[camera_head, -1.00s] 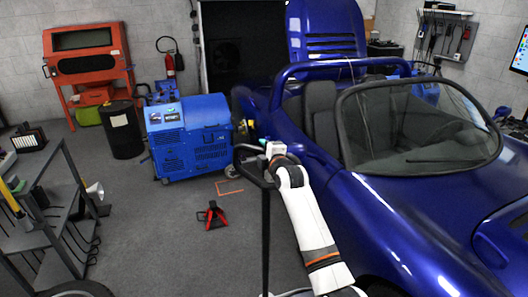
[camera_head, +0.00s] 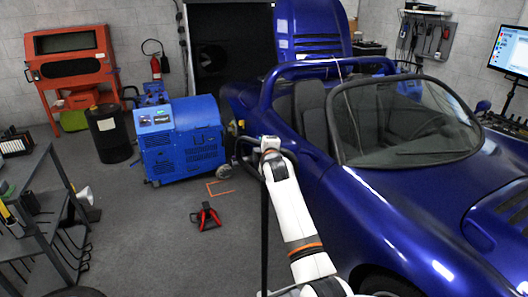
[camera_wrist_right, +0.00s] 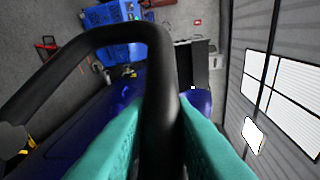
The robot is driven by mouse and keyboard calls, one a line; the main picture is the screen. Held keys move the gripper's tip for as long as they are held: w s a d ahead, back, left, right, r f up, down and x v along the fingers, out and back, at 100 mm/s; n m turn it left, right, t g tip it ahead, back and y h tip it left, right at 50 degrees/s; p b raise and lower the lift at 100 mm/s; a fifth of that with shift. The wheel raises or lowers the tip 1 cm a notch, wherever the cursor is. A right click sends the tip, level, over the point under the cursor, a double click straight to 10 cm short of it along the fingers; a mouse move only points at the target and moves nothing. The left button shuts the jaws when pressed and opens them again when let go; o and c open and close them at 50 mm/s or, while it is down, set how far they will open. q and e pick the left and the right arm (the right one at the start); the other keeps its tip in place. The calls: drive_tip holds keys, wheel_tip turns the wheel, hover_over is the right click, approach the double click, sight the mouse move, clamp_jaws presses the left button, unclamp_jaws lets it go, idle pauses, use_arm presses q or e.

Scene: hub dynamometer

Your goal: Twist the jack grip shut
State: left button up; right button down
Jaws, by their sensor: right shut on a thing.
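The jack grip is a black looped handle (camera_head: 240,150) on top of a thin upright black pole (camera_head: 264,235), in the middle of the head view. My right gripper (camera_head: 270,143), on the white arm, is at the top of this handle. In the right wrist view the teal fingers (camera_wrist_right: 158,140) are shut around one bar of the black handle (camera_wrist_right: 158,75), with the loop curving off to the left. The fingers hide part of that bar. The pole's foot is out of view. My left gripper is not in view.
A blue car (camera_head: 400,200) stands close to the right of my arm. A blue machine (camera_head: 182,140) is behind the handle to the left. A small red stand (camera_head: 206,217) sits on open grey floor. A grey shelf rack (camera_head: 45,215) is at the left edge.

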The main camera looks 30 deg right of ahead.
drive_tip(key=shift+w+a+f+m+g+h+b, duration=0.15)
drive_tip(key=shift+m+g+h+b, duration=0.1)
drive_tip(key=shift+m+h+b, duration=0.25)
drive_tip(key=shift+a+f+m+g+h+b, duration=0.1)
drive_tip(key=shift+m+g+h+b, duration=0.15)
drive_tip(key=shift+m+h+b, duration=0.25)
drive_tip(key=m+g+h+b, duration=0.1)
drive_tip(key=h+b, duration=0.1)
drive_tip(key=b, duration=0.1)
drive_tip(key=m+g+h+b, duration=0.2)
drive_tip(key=b, duration=0.1)
drive_tip(key=shift+d, duration=0.4)
drive_tip(key=shift+d+m+g+h+b, duration=0.1)
drive_tip(key=shift+m+g+h+b, duration=0.55)
drive_tip(key=shift+b, duration=0.3)
use_arm(q)
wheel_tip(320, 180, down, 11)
drive_tip(key=shift+b, duration=0.4)
use_arm(e)
drive_tip(key=shift+r+m+g, duration=0.2)
drive_tip(key=shift+m+g, duration=0.05)
drive_tip(key=shift+g, duration=0.1)
drive_tip(key=c, duration=1.3)
unclamp_jaws()
